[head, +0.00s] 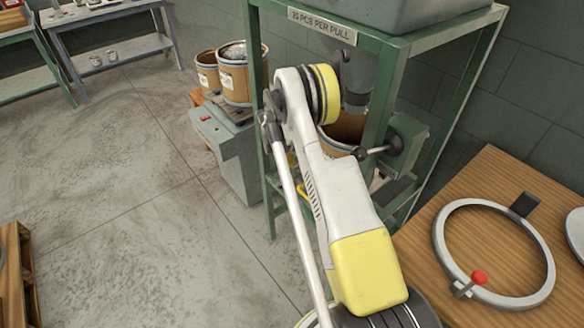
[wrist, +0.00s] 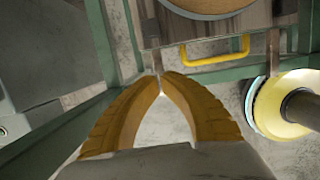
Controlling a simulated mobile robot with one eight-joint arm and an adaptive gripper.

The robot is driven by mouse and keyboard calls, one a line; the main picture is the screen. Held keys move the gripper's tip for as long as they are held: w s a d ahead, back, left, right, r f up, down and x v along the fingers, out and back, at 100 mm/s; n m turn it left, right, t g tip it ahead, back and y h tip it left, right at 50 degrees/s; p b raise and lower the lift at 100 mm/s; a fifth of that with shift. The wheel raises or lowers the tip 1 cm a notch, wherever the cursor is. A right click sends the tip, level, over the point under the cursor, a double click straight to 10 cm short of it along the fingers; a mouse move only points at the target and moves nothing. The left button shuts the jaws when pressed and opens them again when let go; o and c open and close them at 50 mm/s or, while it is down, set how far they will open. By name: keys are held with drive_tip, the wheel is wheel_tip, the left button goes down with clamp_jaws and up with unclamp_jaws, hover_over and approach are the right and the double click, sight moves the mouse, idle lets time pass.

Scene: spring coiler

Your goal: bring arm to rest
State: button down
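My arm reaches up and away across the middle of the head view, towards the green stand (head: 400,50). My gripper (wrist: 161,78) shows in the wrist view with its two ridged orange fingers curved together at the tips. Nothing shows between them, so it looks shut and empty. In the head view the gripper is hidden behind the arm or too small to make out.
The green stand's legs and bars are close around the arm. A yellow handle (wrist: 215,55) lies beyond the fingertips. Right is a wooden table (head: 450,215) with a grey ring (head: 447,255); left are fibre drums (head: 235,80) and a grey-green cabinet (head: 225,145). Open floor (head: 130,190) lies left.

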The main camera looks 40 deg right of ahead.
drive_tip(key=shift+p+v, duration=0.45)
drive_tip(key=shift+v, duration=1.4)
drive_tip(key=shift+r, duration=0.1)
drive_tip(key=s+a+r+m+t, duration=0.1)
drive_tip(key=s+a+r+m, duration=0.15)
drive_tip(key=a+r, duration=0.45)
drive_tip(key=s+a+r+m+t, duration=0.1)
drive_tip(key=s+a+r+m, duration=0.15)
drive_tip(key=r, duration=0.75)
drive_tip(key=s+a+r+m+t, duration=0.1)
drive_tip(key=a+r+m, duration=0.2)
drive_tip(key=a+r, duration=0.45)
drive_tip(key=s+a+r+m+t+y, duration=0.2)
drive_tip(key=s+a+r+m, duration=0.45)
drive_tip(key=s, duration=0.55)
drive_tip(key=s+a+m+t, duration=0.2)
drive_tip(key=s+a, duration=0.4)
drive_tip(key=s, duration=0.4)
drive_tip(key=shift+s+r+m+y, duration=0.15)
drive_tip(key=shift+s+m+y, duration=0.2)
drive_tip(key=shift+m, duration=0.4)
